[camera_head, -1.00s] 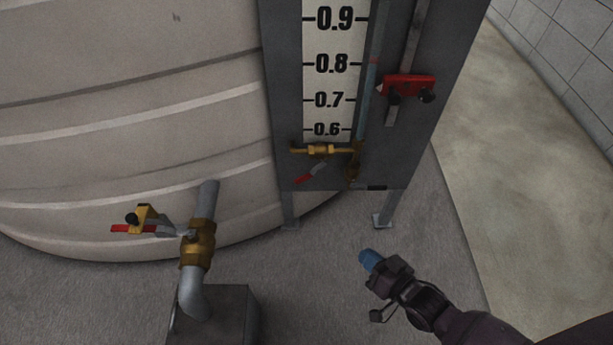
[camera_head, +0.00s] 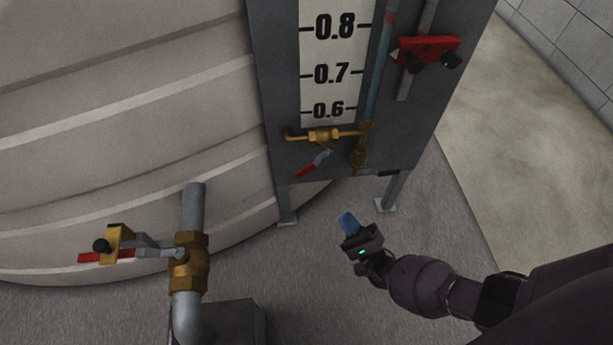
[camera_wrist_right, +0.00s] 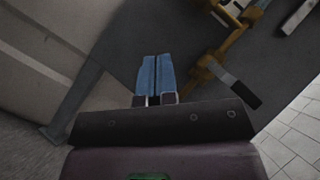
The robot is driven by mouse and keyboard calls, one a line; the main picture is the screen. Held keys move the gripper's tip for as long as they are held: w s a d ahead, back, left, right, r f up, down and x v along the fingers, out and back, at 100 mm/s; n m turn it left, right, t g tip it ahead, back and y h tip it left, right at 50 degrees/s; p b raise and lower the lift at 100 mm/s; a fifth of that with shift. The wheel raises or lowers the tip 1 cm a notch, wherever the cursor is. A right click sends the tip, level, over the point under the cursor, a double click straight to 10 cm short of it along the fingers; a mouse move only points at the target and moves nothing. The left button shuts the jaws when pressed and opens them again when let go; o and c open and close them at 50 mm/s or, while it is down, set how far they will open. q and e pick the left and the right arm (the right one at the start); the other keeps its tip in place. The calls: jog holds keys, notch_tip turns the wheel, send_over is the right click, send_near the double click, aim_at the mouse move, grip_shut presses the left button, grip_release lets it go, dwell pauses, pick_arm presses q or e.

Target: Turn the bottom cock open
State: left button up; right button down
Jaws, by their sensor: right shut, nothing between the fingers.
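The bottom cock (camera_head: 325,135) is a brass valve on a short horizontal pipe below the level scale. Its lever (camera_head: 313,164) has a grey shank and a red grip, slanting down to the left. My right gripper (camera_head: 348,222), with blue fingertips, is shut and empty, below and slightly right of the lever and apart from it. In the right wrist view the closed blue fingers (camera_wrist_right: 157,75) point toward the grey panel. Brass fittings (camera_wrist_right: 207,68) and a lever with a dark end (camera_wrist_right: 240,90) show to their right. My left gripper is out of view.
The grey gauge panel (camera_head: 275,90) stands on legs before a large ribbed tank (camera_head: 120,110). A red bracket with black knobs (camera_head: 428,50) sits higher on the panel. Another brass valve (camera_head: 188,262) with a red lever stands at lower left. Floor right of the panel is clear.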

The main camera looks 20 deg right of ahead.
aim_at(312, 165)
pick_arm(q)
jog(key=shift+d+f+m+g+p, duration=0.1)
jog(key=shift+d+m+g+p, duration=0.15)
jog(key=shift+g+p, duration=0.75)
pick_arm(e)
jog(key=w+a+r+m, duration=0.1)
jog(key=w+a+r, duration=0.3)
jog(key=w+r, duration=0.4)
jog(key=shift+w+a+r+t+p, duration=0.2)
jog(key=shift+w+a+t+p, duration=0.2)
jog(key=shift+w, duration=0.35)
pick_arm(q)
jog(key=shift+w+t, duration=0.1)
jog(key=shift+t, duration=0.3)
